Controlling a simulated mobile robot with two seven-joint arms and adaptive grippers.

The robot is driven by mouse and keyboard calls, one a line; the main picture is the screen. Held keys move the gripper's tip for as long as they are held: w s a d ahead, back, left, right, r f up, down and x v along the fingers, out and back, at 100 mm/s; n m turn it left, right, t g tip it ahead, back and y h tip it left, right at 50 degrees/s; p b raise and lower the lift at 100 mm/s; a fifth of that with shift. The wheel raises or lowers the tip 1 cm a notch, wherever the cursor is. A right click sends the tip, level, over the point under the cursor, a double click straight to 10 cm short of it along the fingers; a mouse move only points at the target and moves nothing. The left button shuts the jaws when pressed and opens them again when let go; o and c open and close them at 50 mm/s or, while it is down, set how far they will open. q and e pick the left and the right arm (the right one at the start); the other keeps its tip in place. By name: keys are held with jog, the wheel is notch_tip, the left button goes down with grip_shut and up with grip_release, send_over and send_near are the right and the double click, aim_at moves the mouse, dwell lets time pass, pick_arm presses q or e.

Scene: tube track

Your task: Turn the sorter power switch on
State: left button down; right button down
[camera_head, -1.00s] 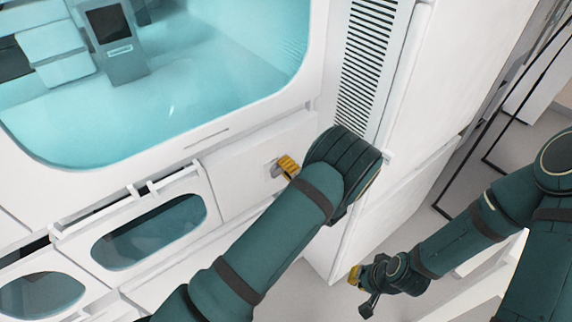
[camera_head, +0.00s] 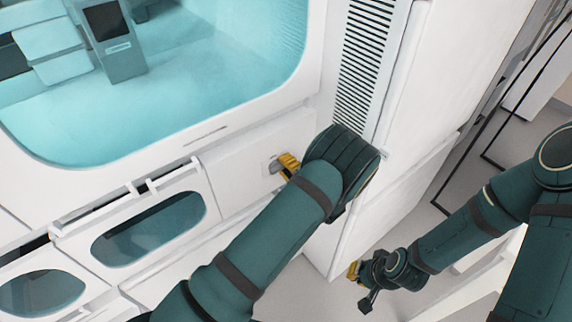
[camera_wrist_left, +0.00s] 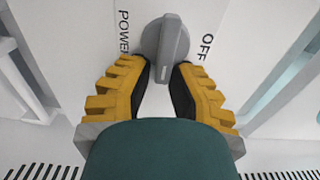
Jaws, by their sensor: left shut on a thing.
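The sorter power switch is a round grey rotary knob (camera_wrist_left: 166,47) with a raised grip bar on a white panel. In the left wrist view, part of the word POWER shows to its left and OFF to its right. The bar stands nearly upright, tilted slightly. My left gripper (camera_wrist_left: 163,72) is shut on the lower part of the bar, one yellow finger with a dark pad on each side. In the head view, the left gripper (camera_head: 285,163) is at the panel and mostly covers the knob. My right gripper (camera_head: 356,284) hangs low, away from the panel; its jaw opening is unclear.
A large teal-lit window (camera_head: 170,95) is above and left of the switch. An oval window (camera_head: 150,230) is in the lower front. A black slatted vent (camera_head: 365,50) and a white cabinet side (camera_head: 430,90) are to the right. Open floor is around my right arm.

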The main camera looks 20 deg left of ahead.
pick_arm(q)
jog(key=c, duration=1)
grip_release()
jog(key=shift+s+a+f, duration=0.2)
jog(key=shift+s+a, duration=0.05)
jog(key=shift+a, duration=0.05)
jog(key=shift+r, duration=0.15)
jog(key=v, duration=1.2)
